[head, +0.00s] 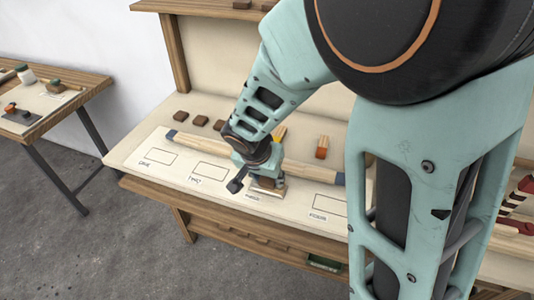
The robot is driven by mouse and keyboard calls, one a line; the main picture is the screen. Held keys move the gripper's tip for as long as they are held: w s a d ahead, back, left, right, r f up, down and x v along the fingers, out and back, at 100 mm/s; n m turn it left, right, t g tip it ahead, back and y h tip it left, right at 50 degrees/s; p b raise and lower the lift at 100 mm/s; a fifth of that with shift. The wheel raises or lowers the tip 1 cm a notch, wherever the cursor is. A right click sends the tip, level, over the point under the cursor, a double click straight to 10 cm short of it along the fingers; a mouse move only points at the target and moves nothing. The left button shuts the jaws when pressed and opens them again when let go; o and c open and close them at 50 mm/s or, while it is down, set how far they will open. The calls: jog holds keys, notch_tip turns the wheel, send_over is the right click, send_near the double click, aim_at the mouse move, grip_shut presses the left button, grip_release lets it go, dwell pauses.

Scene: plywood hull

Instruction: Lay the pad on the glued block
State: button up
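My gripper (256,183) points down over the front middle of the workbench. One dark finger shows on its left; the other is mostly hidden, so I cannot tell whether it is open or shut. A small brown and pale block (267,186) is directly below it; whether they touch is unclear. No glue can be made out on it. Small flat brown pieces (200,121), which may be pads, lie in a row at the back left of the bench. An orange-and-wood block (321,148) stands behind the gripper to the right.
A long wooden bar (208,145) with blue ends crosses the workbench (128,153) behind the gripper. Outlined labelled rectangles (209,172) run along the front. A side table (60,110) with jars stands left. Red parts (522,195) lie far right, partly behind my arm.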

jog(key=shift+o, duration=0.9)
jog(key=shift+r, duration=0.15)
jog(key=shift+r+p, duration=0.35)
jog(key=shift+p, duration=0.15)
jog(key=p+v, duration=0.5)
jog(key=v, duration=0.6)
jog(key=shift+r, duration=0.15)
jog(key=shift+s+d, duration=0.1)
